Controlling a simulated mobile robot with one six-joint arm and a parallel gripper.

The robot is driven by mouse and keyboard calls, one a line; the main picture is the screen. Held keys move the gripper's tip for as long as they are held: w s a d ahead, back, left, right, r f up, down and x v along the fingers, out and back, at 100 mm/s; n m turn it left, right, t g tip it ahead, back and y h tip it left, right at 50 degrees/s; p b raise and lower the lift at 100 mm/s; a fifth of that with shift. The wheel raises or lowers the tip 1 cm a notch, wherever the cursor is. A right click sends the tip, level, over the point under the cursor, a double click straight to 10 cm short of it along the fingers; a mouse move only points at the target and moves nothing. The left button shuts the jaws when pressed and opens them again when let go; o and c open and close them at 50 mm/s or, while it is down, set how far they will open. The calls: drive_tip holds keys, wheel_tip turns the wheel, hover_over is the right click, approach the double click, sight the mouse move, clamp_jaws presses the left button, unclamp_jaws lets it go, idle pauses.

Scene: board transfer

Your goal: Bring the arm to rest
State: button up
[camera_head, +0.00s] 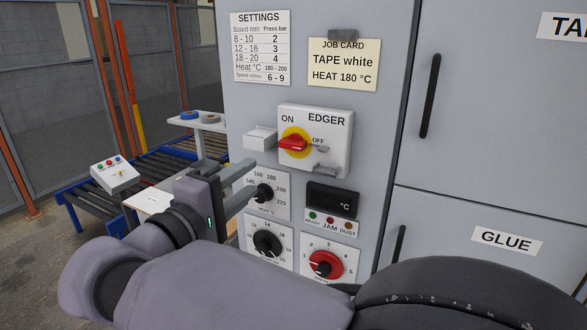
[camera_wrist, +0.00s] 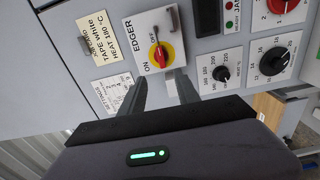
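My gripper (camera_head: 254,178) is open and empty, its two fingers apart in front of the panel. In the head view it is just below and left of the EDGER switch box (camera_head: 337,118) and beside the heat dial (camera_head: 263,193). In the wrist view, the fingers (camera_wrist: 160,77) point at the panel, with the red switch handle (camera_wrist: 157,54) just beyond them. The red handle on its yellow disc (camera_head: 293,144) lies roughly level; I cannot tell whether it marks ON or OFF. My arm crosses the bottom of the head view, bent toward the panel.
The grey cabinet has a dark display (camera_head: 332,199), a black dial (camera_head: 267,243) and a red dial (camera_head: 326,264). A settings sheet (camera_head: 261,48) and job card (camera_head: 344,64) hang above. A roller conveyor (camera_head: 155,168) and a control box (camera_head: 115,175) stand left, before a fence.

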drive_tip(key=s+d+f+m+g, duration=0.3)
drive_tip(key=d+f+g, duration=0.1)
drive_tip(key=d, duration=0.6)
drive_tip(key=s+d+f+m+g, duration=0.2)
drive_tip(key=d+f+g, duration=0.2)
drive_tip(key=d, duration=0.6)
drive_tip(key=s+d+f+m+g+y, duration=0.2)
drive_tip(key=s+d+f+m, duration=0.15)
drive_tip(key=s, duration=0.25)
drive_tip(key=s+d+f+m+g+y, duration=0.2)
drive_tip(key=s+f+m, duration=0.15)
drive_tip(key=s, duration=0.25)
drive_tip(key=s+a+f+m+t+y, duration=0.1)
drive_tip(key=s+a+f+m+y, duration=0.1)
drive_tip(key=s+a+m+y, duration=0.2)
drive_tip(key=shift+s+a+f+m+y, duration=0.15)
drive_tip(key=shift+s+f+m+y, duration=0.05)
drive_tip(key=shift+s+m+y, duration=0.5)
